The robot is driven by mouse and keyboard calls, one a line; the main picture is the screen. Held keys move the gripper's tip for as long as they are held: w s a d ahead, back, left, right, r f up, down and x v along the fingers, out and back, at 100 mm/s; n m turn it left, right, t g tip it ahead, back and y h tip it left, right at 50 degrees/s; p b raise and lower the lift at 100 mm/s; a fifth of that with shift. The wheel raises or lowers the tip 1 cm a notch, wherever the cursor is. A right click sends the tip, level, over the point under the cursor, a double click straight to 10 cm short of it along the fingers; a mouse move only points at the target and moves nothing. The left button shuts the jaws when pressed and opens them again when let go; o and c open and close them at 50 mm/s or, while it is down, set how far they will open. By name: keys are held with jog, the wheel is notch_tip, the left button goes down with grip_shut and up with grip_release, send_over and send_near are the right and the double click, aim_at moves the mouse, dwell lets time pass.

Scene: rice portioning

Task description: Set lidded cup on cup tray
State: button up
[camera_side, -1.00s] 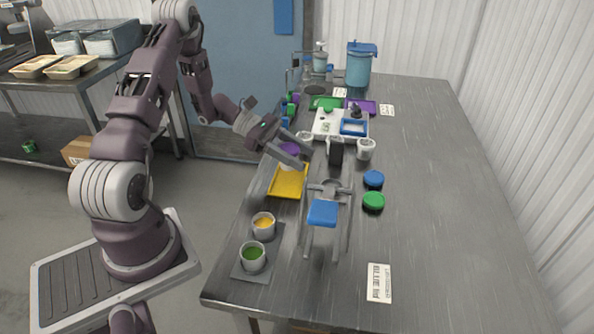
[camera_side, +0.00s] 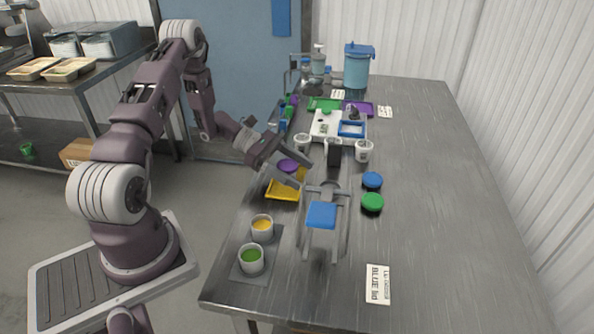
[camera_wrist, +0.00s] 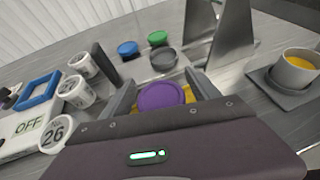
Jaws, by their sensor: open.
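A round purple lid (camera_side: 288,166) shows at the far end of the yellow tray (camera_side: 283,191), overlapping it in the side view. In the wrist view the purple lid (camera_wrist: 161,97) lies between my fingers, with yellow showing on both sides. The cup body under the lid is hidden. My gripper (camera_side: 303,170) is open around the lid, tilted down. I cannot tell whether the fingers touch it. A grey tray (camera_side: 240,272) near the table's left front edge holds a cup with orange contents (camera_side: 262,228) and a cup with green contents (camera_side: 250,258).
A grey stand with a blue top (camera_side: 321,215) is close to the right of my gripper. White cups (camera_side: 363,151) and a dark block (camera_side: 334,152) stand behind. The table's right side is mostly clear.

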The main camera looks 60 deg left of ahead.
jog(key=v, duration=1.1)
jog(key=shift+s+a+r, duration=0.15)
jog(key=shift+a, duration=0.1)
jog(key=s+d+r+m+g+y, duration=0.2)
jog(key=d+r+m+g, duration=0.1)
jog(key=d+r+m, duration=0.45)
jog(key=s+d+r+m+g+y, duration=0.3)
jog(key=d+r+m+g, duration=0.15)
jog(key=d+r, duration=0.5)
jog(key=s+d+r+m+t+y, duration=0.3)
jog(key=s+d+m+t+y, duration=0.3)
jog(key=s+m, duration=0.6)
jog(key=shift+s+d+r+m, duration=0.2)
jog(key=shift+s+d+m, duration=0.1)
jog(key=shift+s+d, duration=0.45)
